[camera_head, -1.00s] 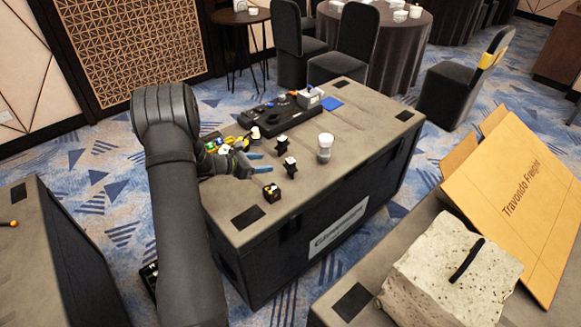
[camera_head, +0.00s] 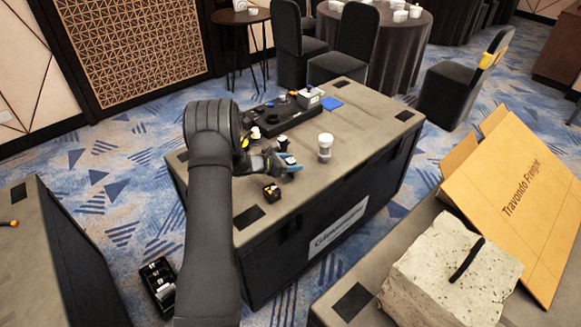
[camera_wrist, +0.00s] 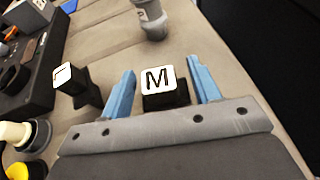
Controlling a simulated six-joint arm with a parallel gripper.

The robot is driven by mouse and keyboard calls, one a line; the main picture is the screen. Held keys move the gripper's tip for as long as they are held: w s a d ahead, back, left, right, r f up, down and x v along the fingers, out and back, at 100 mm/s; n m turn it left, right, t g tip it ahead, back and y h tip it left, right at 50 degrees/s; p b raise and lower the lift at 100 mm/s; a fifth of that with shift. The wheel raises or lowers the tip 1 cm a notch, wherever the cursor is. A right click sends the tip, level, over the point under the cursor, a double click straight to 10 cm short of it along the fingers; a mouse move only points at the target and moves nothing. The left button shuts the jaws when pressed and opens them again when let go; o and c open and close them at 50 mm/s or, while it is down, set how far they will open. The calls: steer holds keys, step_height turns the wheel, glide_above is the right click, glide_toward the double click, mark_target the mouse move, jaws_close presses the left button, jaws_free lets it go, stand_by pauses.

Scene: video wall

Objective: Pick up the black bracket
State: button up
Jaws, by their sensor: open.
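A small black bracket with a white top marked "M" (camera_wrist: 158,88) stands between the two blue fingertips of my gripper (camera_wrist: 160,92) in the wrist view. The fingers are open, one on each side, with gaps to it. In the head view my gripper (camera_head: 289,163) is over the grey case top, and its fingers partly hide this piece. A second black piece with a white lettered top (camera_wrist: 84,92) stands to the left in the wrist view, and behind my gripper in the head view (camera_head: 282,144). Which one the task names I cannot tell.
A small black box (camera_head: 272,194) lies in front. A black control panel (camera_head: 287,116) and a blue card (camera_head: 332,103) are at the back. The case top (camera_head: 365,130) is clear on the right.

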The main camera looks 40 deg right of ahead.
steer(key=c, duration=1.2)
steer(key=shift+r, duration=0.15)
steer(key=shift+r, duration=0.55)
step_height(320, 180, up, 3)
steer(key=shift+r, duration=0.1)
steer(key=s+r, duration=0.2)
steer(key=s, duration=0.1)
steer(key=s+d+r, duration=0.1)
steer(key=s+r, duration=0.1)
steer(key=s, duration=0.2)
steer(key=s+d+r, duration=0.1)
steer(key=s+r, duration=0.1)
steer(key=s, duration=0.2)
steer(key=shift+s+r, duration=0.2)
steer(key=shift+r, duration=0.05)
